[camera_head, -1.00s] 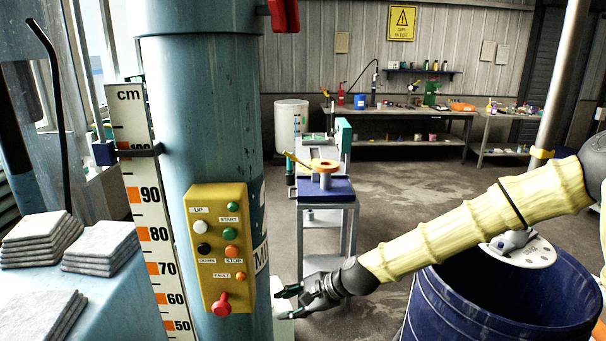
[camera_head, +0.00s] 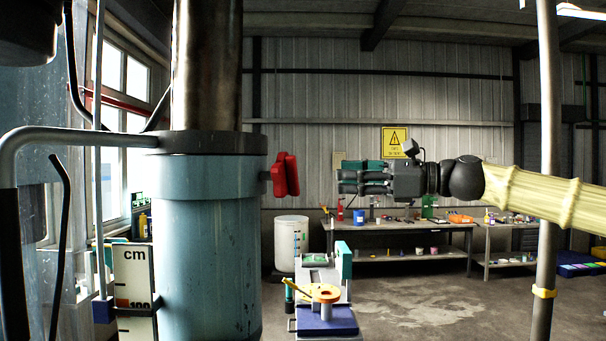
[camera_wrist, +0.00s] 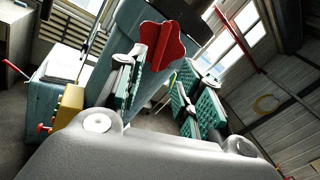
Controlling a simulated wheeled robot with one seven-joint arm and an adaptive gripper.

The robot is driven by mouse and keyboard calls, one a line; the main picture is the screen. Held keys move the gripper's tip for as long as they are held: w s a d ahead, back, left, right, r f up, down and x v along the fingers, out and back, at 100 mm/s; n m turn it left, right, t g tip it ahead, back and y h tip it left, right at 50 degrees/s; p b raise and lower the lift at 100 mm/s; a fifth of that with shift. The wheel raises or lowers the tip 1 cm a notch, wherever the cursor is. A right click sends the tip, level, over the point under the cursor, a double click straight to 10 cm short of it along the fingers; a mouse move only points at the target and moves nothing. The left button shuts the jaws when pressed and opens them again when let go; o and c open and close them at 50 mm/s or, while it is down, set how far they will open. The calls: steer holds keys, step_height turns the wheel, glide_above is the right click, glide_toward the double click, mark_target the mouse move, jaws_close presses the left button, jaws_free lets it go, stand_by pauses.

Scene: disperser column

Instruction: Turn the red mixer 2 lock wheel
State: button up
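The red lock wheel (camera_head: 285,174) stands on the right side of the blue column's collar (camera_head: 208,172), seen nearly edge-on in the head view. In the wrist view the lobed red wheel (camera_wrist: 163,46) shows beyond my fingers, roughly in line with the gap between them. My gripper (camera_head: 341,178) is level with the wheel and to its right, with its fingers pointing left. A clear gap separates the fingertips from the wheel. The wrist view shows my gripper (camera_wrist: 160,76) open, with green-padded fingers apart and nothing between them.
A grey pipe (camera_head: 75,140) curves in at the column's left. A measuring scale (camera_head: 133,285) stands beside the column. A small stand with a yellow-orange device (camera_head: 322,292) is below the wheel and gripper. A workbench (camera_head: 400,228) lies far behind. Free air surrounds the gripper.

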mark_target(297, 176)
steer(key=shift+p+x, duration=2.3)
steer(key=shift+x, duration=3.1)
jaws_close()
